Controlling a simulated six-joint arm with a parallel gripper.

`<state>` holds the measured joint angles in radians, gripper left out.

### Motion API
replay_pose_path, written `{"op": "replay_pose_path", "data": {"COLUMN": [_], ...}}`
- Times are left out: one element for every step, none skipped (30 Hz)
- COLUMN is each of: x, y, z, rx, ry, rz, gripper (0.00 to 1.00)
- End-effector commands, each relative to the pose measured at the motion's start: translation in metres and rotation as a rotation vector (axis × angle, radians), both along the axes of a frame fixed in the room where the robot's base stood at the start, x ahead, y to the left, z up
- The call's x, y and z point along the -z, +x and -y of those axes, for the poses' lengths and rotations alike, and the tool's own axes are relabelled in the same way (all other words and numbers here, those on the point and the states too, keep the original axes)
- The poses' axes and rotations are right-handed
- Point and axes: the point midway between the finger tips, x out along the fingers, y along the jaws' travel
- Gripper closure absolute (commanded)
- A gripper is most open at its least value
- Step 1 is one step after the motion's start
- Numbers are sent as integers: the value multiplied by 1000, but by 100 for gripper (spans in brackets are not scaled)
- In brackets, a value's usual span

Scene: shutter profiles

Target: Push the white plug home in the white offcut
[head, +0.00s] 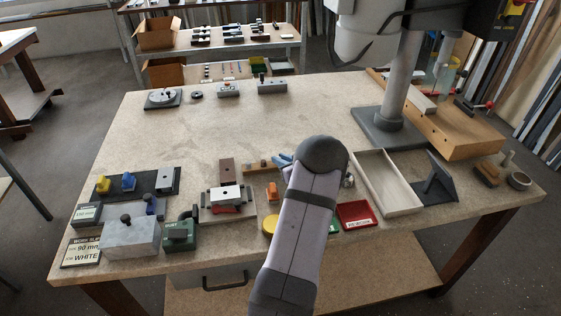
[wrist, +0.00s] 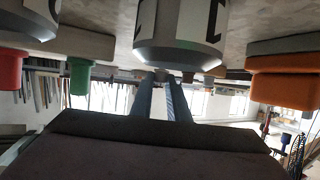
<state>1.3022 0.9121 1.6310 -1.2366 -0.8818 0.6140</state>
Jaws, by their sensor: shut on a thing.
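A white block, seemingly the white offcut (head: 225,192), sits in a fixture left of my arm in the head view. Something red shows under it. A large round white body with black marks (wrist: 180,22) is close beside the fingertips. I cannot tell whether they touch.
A grey block (head: 130,238) and a green box (head: 180,236) stand at the front left. The table's far middle is clear.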

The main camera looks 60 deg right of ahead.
Motion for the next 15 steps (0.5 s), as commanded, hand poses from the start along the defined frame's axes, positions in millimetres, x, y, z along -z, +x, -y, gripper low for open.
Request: {"op": "replay_pose_path", "data": {"x": [-5,-8,-12,-16,-20,-26,-32,-37,-44,-49,-55,-61,-66,-71,-76], "y": [0,0,0,0,0,0,0,0,0,0,0,0,0,0,0], "z": [0,1,1,0,1,0,1,0,0,0,0,0,0,0,0], "rx": [0,0,0,-1,0,1,0,-1,0,-1,-1,-1,-1,0,1], "ry": [-3,-4,-4,-5,-6,-4,-6,-5,-6,-5,-6,-5,-5,-5,-4], "rz": [1,1,1,0,0,0,1,1,1,1,1,1,0,0,0], "gripper": [100,100,100,100,100,100,100,100,100,100,100,100,100,100,100]}}
